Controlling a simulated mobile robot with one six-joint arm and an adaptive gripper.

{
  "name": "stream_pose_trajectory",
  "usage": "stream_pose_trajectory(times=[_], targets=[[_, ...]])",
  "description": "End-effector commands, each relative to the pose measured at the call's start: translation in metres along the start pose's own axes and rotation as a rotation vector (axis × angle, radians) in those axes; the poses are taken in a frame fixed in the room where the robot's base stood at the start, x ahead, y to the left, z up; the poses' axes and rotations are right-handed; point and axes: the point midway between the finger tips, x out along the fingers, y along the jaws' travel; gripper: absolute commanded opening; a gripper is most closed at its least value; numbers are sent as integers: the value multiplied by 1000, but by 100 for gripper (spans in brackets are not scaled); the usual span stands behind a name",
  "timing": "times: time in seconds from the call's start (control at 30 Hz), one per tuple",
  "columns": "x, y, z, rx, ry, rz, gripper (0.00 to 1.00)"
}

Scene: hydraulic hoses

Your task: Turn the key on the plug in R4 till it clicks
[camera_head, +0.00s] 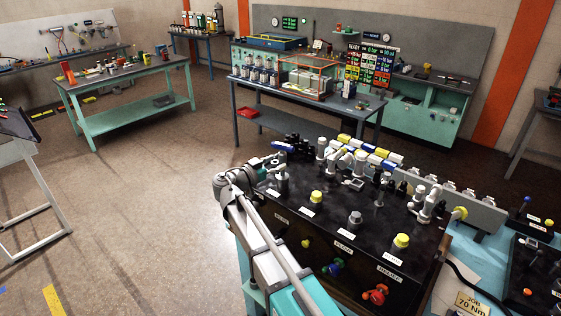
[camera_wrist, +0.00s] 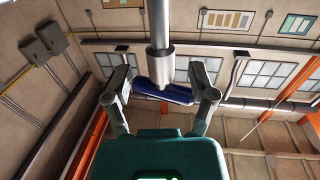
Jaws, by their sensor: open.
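My gripper (camera_head: 264,167) is at the far left corner of a black-topped block (camera_head: 325,225) in the head view. In the wrist view my gripper (camera_wrist: 160,80) has its two fingers spread apart. A blue rounded piece (camera_wrist: 168,93) shows between and beyond them, below a grey metal post with a wider collar (camera_wrist: 161,62). A blue piece (camera_head: 283,147) also shows just past the gripper in the head view. I cannot tell whether the fingers touch anything. No R4 mark is readable, and I cannot make out which part is its plug or key.
Grey fittings (camera_head: 330,155) and yellow caps (camera_head: 401,241) stand on the block. A red knob (camera_head: 376,294) sits on its front. A grey rail (camera_head: 465,203) with several holders runs along the right.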

Motion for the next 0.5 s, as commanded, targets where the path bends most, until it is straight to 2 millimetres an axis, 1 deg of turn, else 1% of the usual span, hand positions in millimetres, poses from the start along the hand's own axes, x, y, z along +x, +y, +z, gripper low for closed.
stream_pose_trajectory(times=[0.03, 0.3, 0.5], targets=[[-8, 0, 0, 0, 0, -2, 73], [-50, 0, 0, 0, 0, -2, 73], [-75, 0, 0, 0, 0, -2, 73]])
